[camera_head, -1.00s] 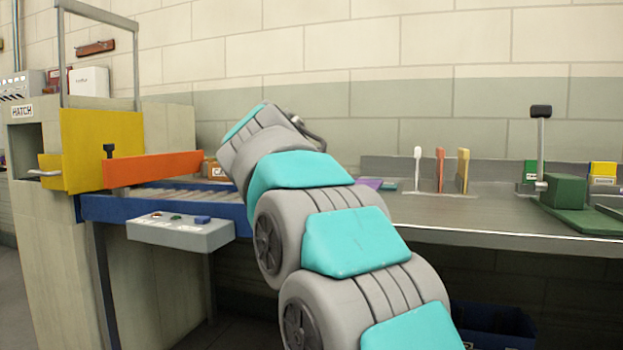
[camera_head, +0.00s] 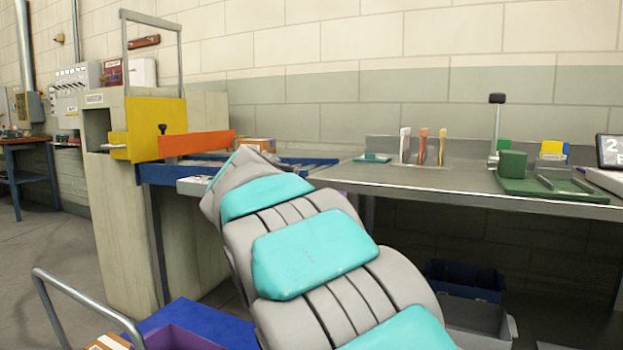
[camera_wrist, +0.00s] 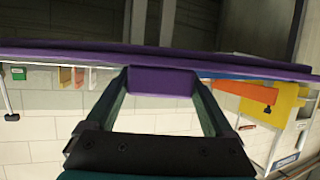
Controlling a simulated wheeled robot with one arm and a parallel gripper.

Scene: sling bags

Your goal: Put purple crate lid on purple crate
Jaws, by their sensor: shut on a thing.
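My gripper (camera_wrist: 163,84) is shut on the purple crate lid (camera_wrist: 250,62), with a purple block of it between the two fingers in the wrist view. The lid shows almost edge-on as a long thin band across that view. In the head view my gripper is hidden behind my arm. A small purple patch (camera_head: 344,193) shows at the arm's right edge, possibly part of the lid. The purple crate (camera_head: 178,338) is at the bottom of the head view, left of my arm and partly cut off. The lid is apart from it.
A blue box (camera_head: 200,322) stands beside the purple crate. A metal rail (camera_head: 85,306) and an orange carton (camera_head: 108,342) are at lower left. The workbench (camera_head: 420,176) spans the right, with bins (camera_head: 465,280) below. Open floor (camera_head: 60,245) lies at left.

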